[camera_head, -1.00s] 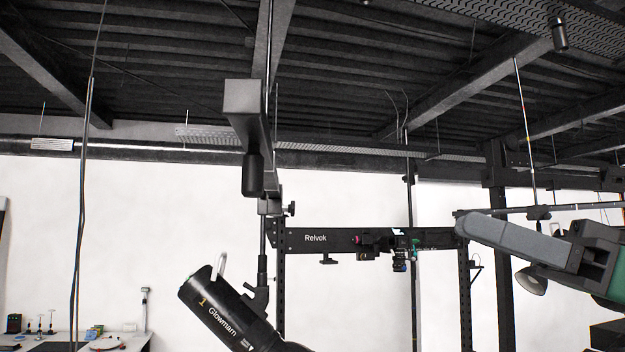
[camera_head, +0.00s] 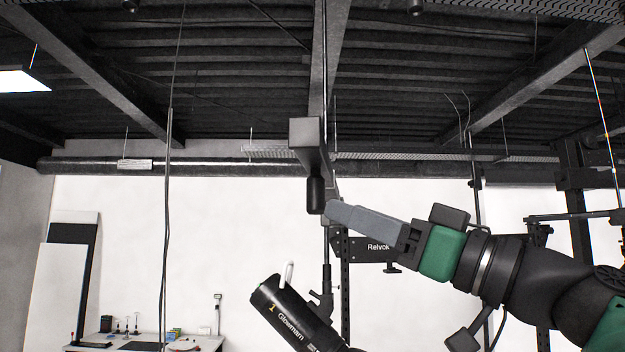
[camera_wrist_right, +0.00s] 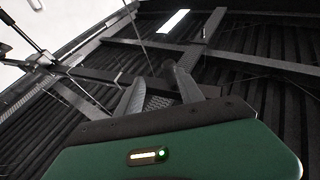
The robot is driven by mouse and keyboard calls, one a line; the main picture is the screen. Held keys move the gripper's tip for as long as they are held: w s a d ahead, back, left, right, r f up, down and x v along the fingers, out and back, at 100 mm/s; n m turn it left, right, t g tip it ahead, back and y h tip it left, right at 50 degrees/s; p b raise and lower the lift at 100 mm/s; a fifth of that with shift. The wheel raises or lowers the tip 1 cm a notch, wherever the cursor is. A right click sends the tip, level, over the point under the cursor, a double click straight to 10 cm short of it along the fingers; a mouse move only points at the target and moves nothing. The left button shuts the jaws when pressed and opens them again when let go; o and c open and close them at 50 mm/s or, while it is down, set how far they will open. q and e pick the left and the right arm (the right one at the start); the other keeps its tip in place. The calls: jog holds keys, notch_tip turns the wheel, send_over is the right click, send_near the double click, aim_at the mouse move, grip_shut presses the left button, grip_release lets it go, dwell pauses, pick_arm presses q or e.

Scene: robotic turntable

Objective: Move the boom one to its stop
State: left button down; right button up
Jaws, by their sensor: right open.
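The boom (camera_head: 309,131) is a dark overhead beam with a square end facing me. A black cylindrical handle (camera_head: 315,195) hangs straight down from its end. A black lamp (camera_head: 287,311) marked 1 hangs tilted on a rod below and behind it. My right gripper (camera_head: 337,211) comes in from the right, with its grey fingertips at the lower right side of the handle. I cannot tell whether they touch it. The right wrist view shows the two fingers spread (camera_wrist_right: 157,92), with the ceiling behind. My left gripper is not in view.
A dark frame labelled Relvok (camera_head: 372,247) stands behind my right gripper. A thin vertical cable (camera_head: 167,190) hangs to the left of the boom. A worktable (camera_head: 140,345) with small items is at the lower left. The space left of the handle looks clear.

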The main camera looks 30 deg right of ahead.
aim_at(317, 192)
jog(key=w+a+r+p, duration=0.1)
jog(key=a+r, duration=0.1)
jog(key=w+a+r+p, duration=0.1)
jog(key=w+a+p, duration=0.1)
jog(key=shift+r, duration=0.4)
jog(key=shift+w+a, duration=0.15)
jog(key=shift+w, duration=0.05)
jog(key=shift+w+a+f, duration=0.1)
jog(key=shift+w+f, duration=0.05)
jog(key=shift+w, duration=0.15)
jog(key=shift+w+d+f, duration=0.15)
jog(key=shift+w+d, duration=0.15)
jog(key=shift+w, duration=0.2)
jog(key=shift+s+d, duration=0.1)
jog(key=shift+d, duration=0.3)
jog(key=c, duration=0.5)
jog(key=shift+s, duration=0.35)
grip_shut()
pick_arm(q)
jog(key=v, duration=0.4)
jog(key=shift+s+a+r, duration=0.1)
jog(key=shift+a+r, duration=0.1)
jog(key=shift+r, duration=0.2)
pick_arm(e)
jog(key=shift+w, duration=0.1)
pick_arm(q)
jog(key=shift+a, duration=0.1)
pick_arm(e)
jog(key=shift+w+a, duration=0.15)
jog(key=shift+a, duration=0.05)
